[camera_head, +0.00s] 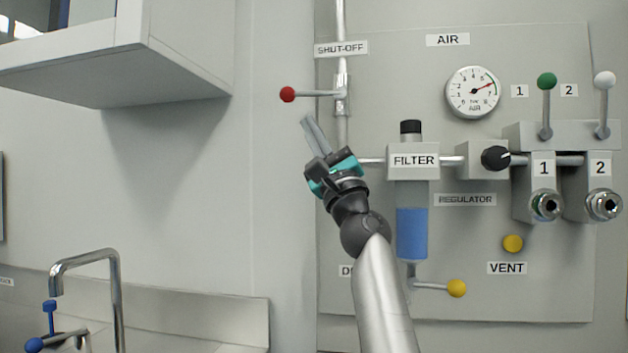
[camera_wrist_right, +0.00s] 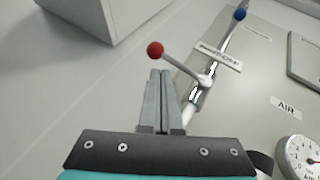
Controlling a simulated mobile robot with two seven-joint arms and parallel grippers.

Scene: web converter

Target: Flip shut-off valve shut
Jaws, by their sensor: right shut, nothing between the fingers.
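The shut-off valve (camera_head: 342,95) sits on a vertical pipe under the SHUT-OFF label (camera_head: 341,48). Its lever (camera_head: 315,94) points left, across the pipe, and ends in a red ball knob (camera_head: 288,94). My right gripper (camera_head: 312,125) is shut and empty, just below the lever and knob, and appears apart from them. In the right wrist view the shut fingers (camera_wrist_right: 160,88) point toward the red knob (camera_wrist_right: 155,49), with the valve body (camera_wrist_right: 204,83) to their right. My left gripper is not in view.
The filter (camera_head: 413,160), regulator knob (camera_head: 495,158), gauge (camera_head: 473,92) and green (camera_head: 547,81) and white (camera_head: 605,79) knobbed levers are to the right. A wall cabinet (camera_head: 130,60) hangs at upper left. A faucet (camera_head: 90,258) stands at lower left. The wall left of the knob is clear.

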